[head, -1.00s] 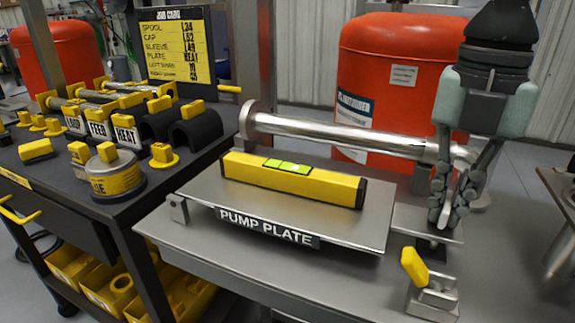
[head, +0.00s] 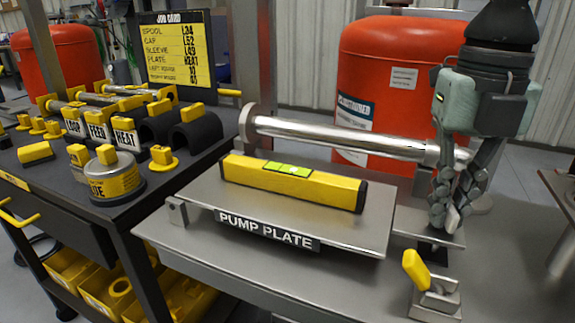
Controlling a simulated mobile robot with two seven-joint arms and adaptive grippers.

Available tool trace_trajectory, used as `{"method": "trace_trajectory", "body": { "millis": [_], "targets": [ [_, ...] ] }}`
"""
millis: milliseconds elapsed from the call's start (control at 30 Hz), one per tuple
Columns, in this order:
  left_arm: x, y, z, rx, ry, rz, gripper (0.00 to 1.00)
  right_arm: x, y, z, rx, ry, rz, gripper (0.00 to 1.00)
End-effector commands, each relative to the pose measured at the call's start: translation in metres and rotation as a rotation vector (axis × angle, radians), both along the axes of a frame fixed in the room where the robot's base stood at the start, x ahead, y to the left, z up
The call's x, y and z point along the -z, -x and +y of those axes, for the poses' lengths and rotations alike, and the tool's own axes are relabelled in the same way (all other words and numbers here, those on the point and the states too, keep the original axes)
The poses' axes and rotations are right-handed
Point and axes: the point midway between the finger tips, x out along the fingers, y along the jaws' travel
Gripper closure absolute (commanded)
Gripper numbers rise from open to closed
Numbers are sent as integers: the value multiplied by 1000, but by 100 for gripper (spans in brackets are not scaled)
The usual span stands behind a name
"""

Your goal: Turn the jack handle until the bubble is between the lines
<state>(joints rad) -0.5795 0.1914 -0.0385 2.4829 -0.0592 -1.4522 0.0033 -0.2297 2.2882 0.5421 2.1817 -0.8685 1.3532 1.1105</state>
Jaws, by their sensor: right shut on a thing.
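The pump plate (head: 340,227) is a grey metal plate with a "PUMP PLATE" label on its front edge. A yellow spirit level (head: 320,190) lies on it, with a green vial (head: 288,169) near its left half. The bubble is too small to place against the lines. My right gripper (head: 447,213) points down at the plate's right side, above a small dark and metal jack base (head: 436,250). Its fingers are closed together on what appears to be the jack handle, which they mostly hide. My left gripper is not in view.
A yellow-handled clamp (head: 416,268) stands on the bench, in front of the gripper. A steel pipe (head: 340,137) runs behind the plate, before a red tank (head: 385,75). A black cart (head: 60,195) with yellow-tagged parts and a job card (head: 177,55) stand at left.

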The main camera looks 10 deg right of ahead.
Motion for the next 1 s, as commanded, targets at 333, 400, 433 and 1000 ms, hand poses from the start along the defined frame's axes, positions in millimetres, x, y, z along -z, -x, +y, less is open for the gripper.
{"method": "trace_trajectory", "body": {
  "millis": [333, 400, 433, 1000],
  "targets": [
    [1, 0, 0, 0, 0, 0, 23, -2, -1, 0, -240, 1, -5, 100],
    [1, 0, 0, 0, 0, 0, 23, -2, -1, 0, -239, 1, -5, 100],
    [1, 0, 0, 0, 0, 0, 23, -2, -1, 0, -238, 1, -5, 100],
    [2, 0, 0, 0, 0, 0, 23, -1, -1, 0, -336, 0, -3, 72]
  ]
}}
